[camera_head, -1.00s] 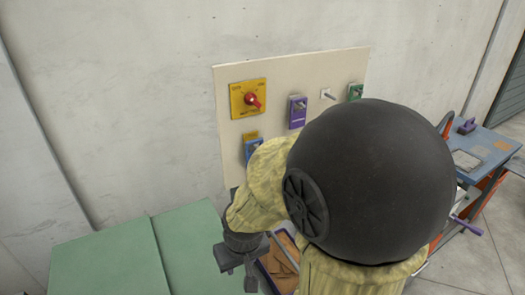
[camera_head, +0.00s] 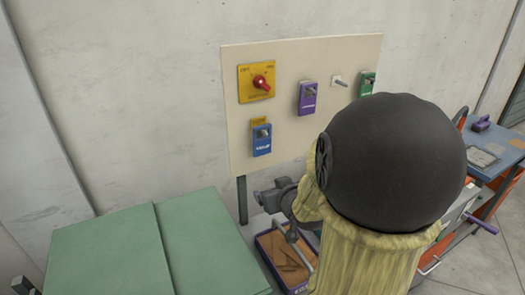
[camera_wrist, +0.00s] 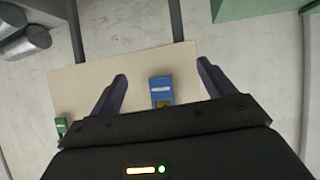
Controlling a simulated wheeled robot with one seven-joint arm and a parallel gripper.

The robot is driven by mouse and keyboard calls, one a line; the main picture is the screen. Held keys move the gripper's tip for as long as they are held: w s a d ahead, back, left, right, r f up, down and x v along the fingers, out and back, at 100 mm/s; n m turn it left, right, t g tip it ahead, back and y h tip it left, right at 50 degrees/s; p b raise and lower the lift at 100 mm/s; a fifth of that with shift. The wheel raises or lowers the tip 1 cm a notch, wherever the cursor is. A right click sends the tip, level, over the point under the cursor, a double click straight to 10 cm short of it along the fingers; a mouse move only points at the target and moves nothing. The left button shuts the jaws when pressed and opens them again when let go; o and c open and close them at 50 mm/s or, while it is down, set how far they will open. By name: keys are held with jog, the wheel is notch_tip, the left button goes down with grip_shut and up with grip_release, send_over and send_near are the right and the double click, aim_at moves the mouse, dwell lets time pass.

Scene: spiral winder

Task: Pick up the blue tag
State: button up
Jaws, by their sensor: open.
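The blue tag (camera_head: 262,145) hangs on a peg of the beige board, below the yellow switch plate, with a small yellow label behind its top. The blue tag (camera_wrist: 161,87) also shows in the wrist view, upside down, framed between the fingers but farther off. My gripper (camera_wrist: 162,70) is open and empty, its two dark fingers spread apart. In the head view my gripper (camera_head: 274,197) is below the board's lower edge, apart from the blue tag, and partly hidden by my arm.
The board (camera_head: 240,160) also carries a yellow plate with a red knob (camera_head: 260,82), a purple tag (camera_head: 307,100), a bare peg (camera_head: 339,81) and a green tag (camera_head: 367,82). A purple-rimmed tray (camera_head: 266,258) stands below, a green surface (camera_head: 110,255) at left, a blue-topped bench (camera_head: 495,150) at right.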

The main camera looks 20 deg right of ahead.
jog(key=s+d+r+n+t+y+b, duration=0.1)
jog(key=d+r+t+y+b, duration=0.1)
jog(key=d+r+t+b, duration=0.1)
notch_tip(320, 180, up, 2)
jog(key=d+t, duration=0.1)
jog(key=t, duration=0.2)
jog(key=shift+s+d+r, duration=0.15)
jog(key=shift+s+d, duration=0.1)
jog(key=shift+d, duration=0.05)
jog(key=shift+r, duration=0.1)
jog(key=p, duration=1.2)
send_near(262, 140)
jog(key=w+p, duration=0.2)
jog(key=w, duration=0.1)
jog(key=shift+w+d, duration=0.1)
jog(key=shift+w, duration=0.3)
jog(key=shift+w, duration=0.1)
